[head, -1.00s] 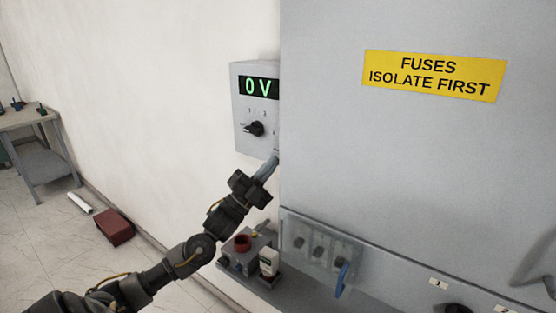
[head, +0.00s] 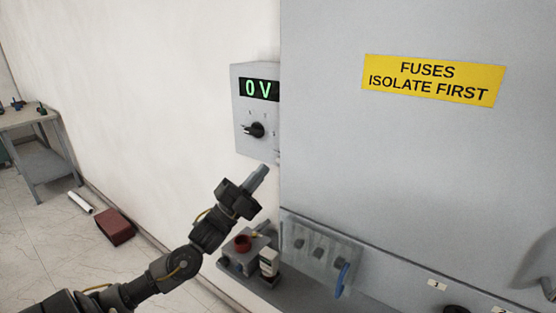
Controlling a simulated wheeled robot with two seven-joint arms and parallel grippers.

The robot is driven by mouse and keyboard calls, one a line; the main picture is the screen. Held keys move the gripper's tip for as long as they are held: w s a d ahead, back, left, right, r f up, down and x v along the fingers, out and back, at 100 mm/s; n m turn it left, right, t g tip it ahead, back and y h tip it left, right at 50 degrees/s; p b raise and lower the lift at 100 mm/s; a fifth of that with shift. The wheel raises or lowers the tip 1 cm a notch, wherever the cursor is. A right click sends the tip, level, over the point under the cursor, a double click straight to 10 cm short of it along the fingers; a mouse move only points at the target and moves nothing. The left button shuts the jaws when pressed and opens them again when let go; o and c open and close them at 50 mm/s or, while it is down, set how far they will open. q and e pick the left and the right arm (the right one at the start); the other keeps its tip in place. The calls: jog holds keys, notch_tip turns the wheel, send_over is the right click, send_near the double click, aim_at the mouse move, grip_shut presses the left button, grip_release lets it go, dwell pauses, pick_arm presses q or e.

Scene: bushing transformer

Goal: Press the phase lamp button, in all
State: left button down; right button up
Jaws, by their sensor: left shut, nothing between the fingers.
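A grey wall box (head: 243,107) carries a display (head: 259,89) reading "0 V" in green and a black rotary knob (head: 255,130) below it. I cannot make out a lamp button; the box's right edge is cut off by the large grey cabinet. My left gripper (head: 261,170) is shut and empty, just below the box's lower right corner and apart from it.
The grey cabinet (head: 420,160) with a yellow "FUSES ISOLATE FIRST" label (head: 434,79) fills the right side. Below are a clear cover (head: 320,245) over small switches, a blue handle (head: 342,279) and a small red-topped device (head: 242,243). A workbench (head: 40,150) and dark red box (head: 115,228) stand far left.

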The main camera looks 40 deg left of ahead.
pick_arm(q)
jog(key=shift+s, duration=0.95)
